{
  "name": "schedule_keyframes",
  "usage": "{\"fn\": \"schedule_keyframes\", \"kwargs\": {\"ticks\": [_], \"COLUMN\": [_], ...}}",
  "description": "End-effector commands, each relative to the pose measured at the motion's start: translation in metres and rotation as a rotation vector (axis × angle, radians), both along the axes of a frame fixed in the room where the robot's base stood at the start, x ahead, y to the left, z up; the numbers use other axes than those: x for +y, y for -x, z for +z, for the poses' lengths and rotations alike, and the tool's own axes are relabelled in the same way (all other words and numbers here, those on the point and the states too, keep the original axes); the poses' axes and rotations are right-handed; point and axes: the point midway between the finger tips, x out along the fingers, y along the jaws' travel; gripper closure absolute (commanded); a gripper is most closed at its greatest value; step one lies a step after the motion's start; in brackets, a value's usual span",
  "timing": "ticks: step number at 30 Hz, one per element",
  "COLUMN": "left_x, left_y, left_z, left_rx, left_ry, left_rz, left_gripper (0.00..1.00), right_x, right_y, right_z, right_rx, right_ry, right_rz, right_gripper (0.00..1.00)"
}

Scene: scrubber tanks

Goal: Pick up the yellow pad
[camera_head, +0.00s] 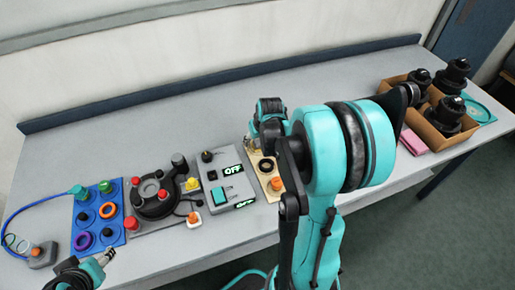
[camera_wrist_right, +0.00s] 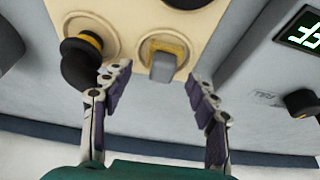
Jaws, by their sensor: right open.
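In the right wrist view, a small block with a yellow part (camera_wrist_right: 167,46) and a grey part sits in a round recess of a beige board; the yellow part is probably the yellow pad. My right gripper (camera_wrist_right: 158,78) is open and empty, its fingertips on either side of the block's near end, apart from it. In the head view the right arm and wrist hide the pad and most of the gripper, over the far end of the beige board (camera_head: 270,186). My left gripper (camera_head: 104,258) is at the lower left, partly cut off; its jaws are unclear.
A black knob with a yellow ring (camera_wrist_right: 82,50) stands close beside one finger. A grey box with lit displays (camera_head: 228,188) is left of the board. The back of the table is clear.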

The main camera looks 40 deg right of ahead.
Motion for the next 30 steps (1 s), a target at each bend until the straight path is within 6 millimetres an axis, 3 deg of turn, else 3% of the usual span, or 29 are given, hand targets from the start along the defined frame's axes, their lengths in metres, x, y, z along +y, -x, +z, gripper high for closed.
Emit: {"fn": "schedule_keyframes", "kwargs": {"ticks": [3,11,16,26,30], "left_x": [0.0,0.0,0.0,0.0,0.0], "left_y": [0.0,0.0,0.0,0.0,0.0], "left_z": [-0.007,-0.006,-0.006,-0.005,0.002], "left_rx": [0.0,0.0,0.0,0.0,0.0], "left_ry": [0.0,0.0,0.0,0.0,0.0], "left_rz": [0.0,0.0,0.0,0.0,0.0], "left_gripper": [0.48,0.48,0.48,0.48,0.48], "right_x": [-0.001,-0.001,-0.001,-0.001,-0.001], "right_y": [-0.005,-0.006,-0.005,-0.005,-0.005], "right_z": [-0.013,-0.013,-0.013,-0.012,0.002], "right_rx": [0.0,0.0,0.0,0.0,0.0], "right_ry": [0.0,0.0,0.0,0.0,0.0], "right_rz": [0.001,0.001,0.001,0.001,0.001], "right_gripper": [0.41,0.41,0.86,0.86,0.86]}}
